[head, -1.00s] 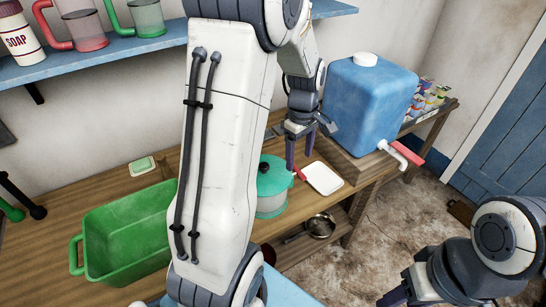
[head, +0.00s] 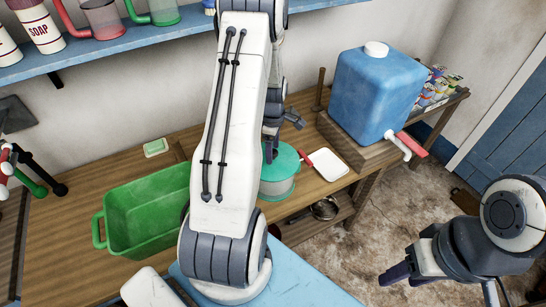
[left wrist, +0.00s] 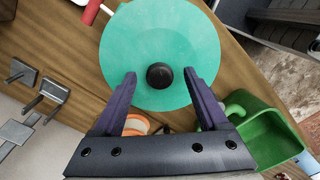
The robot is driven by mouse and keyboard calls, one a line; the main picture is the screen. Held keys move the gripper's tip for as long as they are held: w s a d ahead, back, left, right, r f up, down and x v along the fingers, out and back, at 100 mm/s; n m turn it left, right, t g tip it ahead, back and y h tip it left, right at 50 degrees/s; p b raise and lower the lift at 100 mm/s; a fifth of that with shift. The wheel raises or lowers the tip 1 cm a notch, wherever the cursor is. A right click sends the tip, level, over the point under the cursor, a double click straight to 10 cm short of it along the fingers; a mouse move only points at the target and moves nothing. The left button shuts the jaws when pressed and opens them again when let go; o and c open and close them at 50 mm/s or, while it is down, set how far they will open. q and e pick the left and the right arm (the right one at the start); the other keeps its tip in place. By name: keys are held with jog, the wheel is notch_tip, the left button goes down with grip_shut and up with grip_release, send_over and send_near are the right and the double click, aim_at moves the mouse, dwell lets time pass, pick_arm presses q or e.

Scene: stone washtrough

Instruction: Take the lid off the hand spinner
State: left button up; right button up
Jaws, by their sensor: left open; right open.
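The hand spinner (head: 277,189) is a clear tub on the wooden counter. Its teal lid (head: 287,160) is on top and fills much of the left wrist view (left wrist: 150,30). A black knob (left wrist: 160,76) stands at the lid's centre. My left gripper (head: 270,152) is over the lid, pointing down. In the left wrist view its open fingers lie either side of the knob, with a gap on each side. My arm hides part of the spinner in the head view. My right gripper (head: 395,280) is open and empty, low at the right, away from the counter.
A green basin (head: 120,220) stands left of the spinner. A white tray (head: 328,164) and a red handle lie right of it. A blue water tank (head: 375,95) with a tap stands on a wooden block. A metal pan (head: 325,208) is on the lower shelf.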

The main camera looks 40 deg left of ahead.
pick_arm(q)
jog(key=shift+f, duration=1)
grip_shut()
jog(key=shift+r, duration=0.1)
